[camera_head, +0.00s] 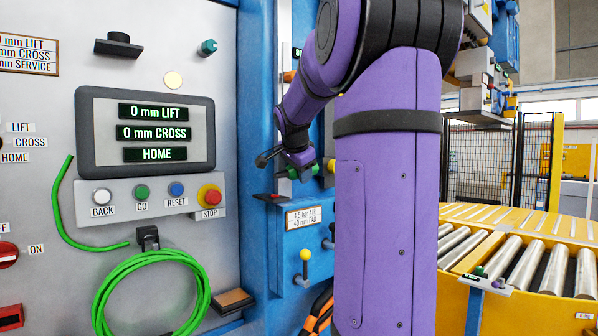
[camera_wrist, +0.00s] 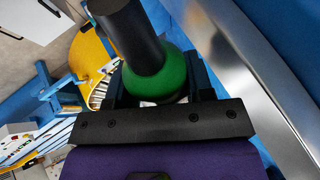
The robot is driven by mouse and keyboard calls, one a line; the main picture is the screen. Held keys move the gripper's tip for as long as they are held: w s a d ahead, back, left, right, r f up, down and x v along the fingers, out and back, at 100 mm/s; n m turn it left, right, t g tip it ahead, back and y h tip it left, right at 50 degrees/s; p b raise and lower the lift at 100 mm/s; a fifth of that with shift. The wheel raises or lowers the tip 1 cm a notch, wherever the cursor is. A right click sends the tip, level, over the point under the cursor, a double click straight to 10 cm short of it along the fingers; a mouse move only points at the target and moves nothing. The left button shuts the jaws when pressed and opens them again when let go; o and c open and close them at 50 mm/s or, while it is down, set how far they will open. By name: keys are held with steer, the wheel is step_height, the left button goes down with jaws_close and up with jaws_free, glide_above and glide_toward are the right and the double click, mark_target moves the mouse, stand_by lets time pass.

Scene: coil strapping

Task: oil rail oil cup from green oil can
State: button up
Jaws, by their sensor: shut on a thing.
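The green oil can shows in the wrist view (camera_wrist: 172,76) as a rounded green body with a thick black cylinder rising from it toward the upper left. My gripper (camera_wrist: 163,92) is shut on it, with dark fingers on both sides of the green body. In the head view my gripper (camera_head: 289,163) is in front of the blue machine column, and a small part of the green can (camera_head: 308,172) shows beside it. A small yellow fitting (camera_head: 331,166) is just right of the can; I cannot tell whether it is the rail oil cup. My arm hides part of that area.
A grey panel with a display (camera_head: 145,133) and buttons stands left. A green hose coil (camera_head: 150,258) hangs below it. A yellow-knobbed lever (camera_head: 305,256) projects from the blue column. A yellow roller conveyor (camera_head: 540,225) lies right. A bright metal surface (camera_wrist: 240,60) runs close beside my gripper.

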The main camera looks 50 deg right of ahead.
steer(key=shift+f+y, duration=0.3)
steer(key=shift+r, duration=4.55)
steer(key=m+y, duration=0.1)
steer(key=y, duration=0.2)
steer(key=shift+d+f+t, duration=0.1)
steer(key=shift+t, duration=0.3)
steer(key=shift+y, duration=0.7)
steer(key=shift+f+m+t+y, duration=0.1)
steer(key=shift+m+t+y, duration=0.3)
steer(key=shift+y, duration=0.7)
steer(key=shift+a+m+t+y, duration=0.2)
steer(key=shift+m+t+y, duration=0.15)
steer(key=shift+y, duration=0.85)
